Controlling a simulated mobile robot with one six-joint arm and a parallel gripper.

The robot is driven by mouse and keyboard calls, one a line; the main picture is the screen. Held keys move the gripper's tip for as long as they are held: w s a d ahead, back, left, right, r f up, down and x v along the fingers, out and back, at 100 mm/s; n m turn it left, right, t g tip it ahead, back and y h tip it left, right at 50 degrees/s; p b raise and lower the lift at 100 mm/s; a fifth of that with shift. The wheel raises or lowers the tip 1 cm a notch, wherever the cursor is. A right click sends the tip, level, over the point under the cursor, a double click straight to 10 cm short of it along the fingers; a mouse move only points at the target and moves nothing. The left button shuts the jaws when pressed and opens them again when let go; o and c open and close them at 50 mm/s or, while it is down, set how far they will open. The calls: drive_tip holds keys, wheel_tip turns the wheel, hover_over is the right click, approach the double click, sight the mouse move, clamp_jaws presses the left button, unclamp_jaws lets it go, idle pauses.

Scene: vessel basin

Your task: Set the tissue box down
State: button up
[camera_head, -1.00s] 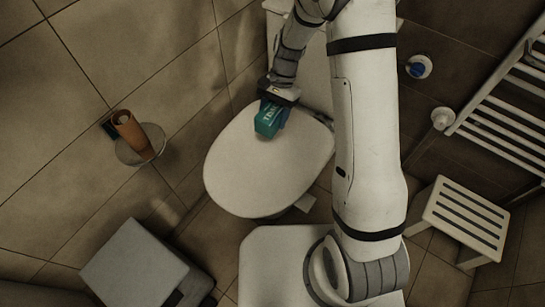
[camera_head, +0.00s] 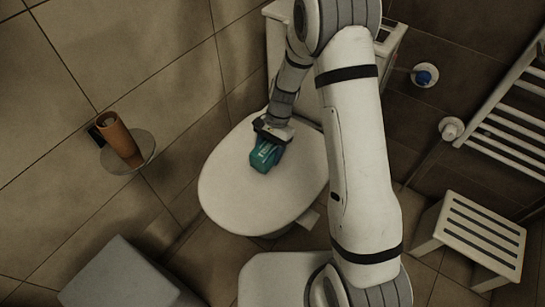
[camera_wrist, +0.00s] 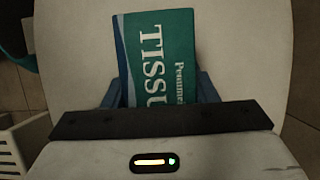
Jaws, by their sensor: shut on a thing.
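The tissue box (camera_head: 265,157) is teal with white lettering. My gripper (camera_head: 269,146) is shut on it, over the closed white toilet lid (camera_head: 235,195) in the head view. In the wrist view the box (camera_wrist: 160,55) lies between my two blue-grey fingers (camera_wrist: 158,92), its printed face towards the camera. The lid (camera_wrist: 245,50) fills most of the background there. I cannot tell whether the box touches the lid. The far end of the box and part of the lid are hidden by my gripper and arm.
A brown cylinder (camera_head: 119,139) stands on a round glass shelf (camera_head: 146,146) on the left wall. A slatted white stool (camera_head: 472,235) and a towel rail (camera_head: 510,125) are at the right. A grey box-like thing (camera_head: 118,278) is at the lower left. The lid's front is clear.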

wheel_tip(320, 180, down, 2)
drive_tip(key=shift+f, duration=0.15)
drive_tip(key=o, duration=1)
